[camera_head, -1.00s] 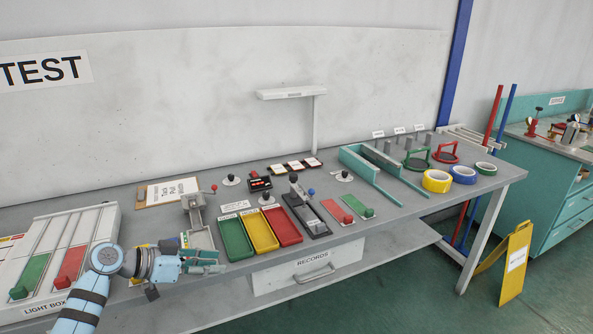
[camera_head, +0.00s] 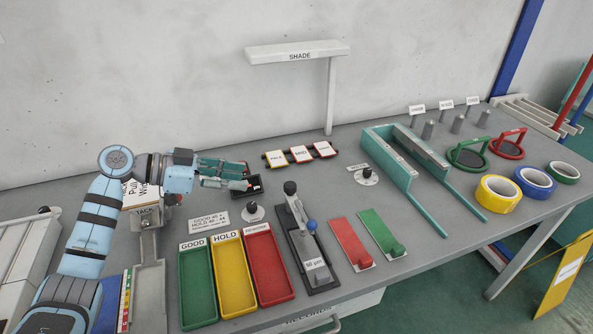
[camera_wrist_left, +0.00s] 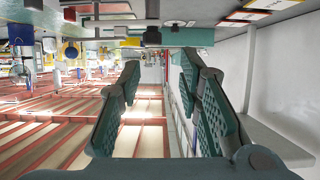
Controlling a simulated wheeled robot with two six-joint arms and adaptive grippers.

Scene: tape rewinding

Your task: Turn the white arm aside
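The white arm (camera_head: 297,52) is a long flat bar marked SHADE, level on top of an upright white post (camera_head: 330,95) at the back of the table. It points left from the post, along the wall. In that upside-down view a pale bar (camera_wrist_left: 270,138) and post at the right look like the shade. My right gripper is not in view.
Green, yellow and red trays (camera_head: 228,275) lie in front. A teal frame (camera_head: 398,165) stands right of the post. The air around the bar is clear.

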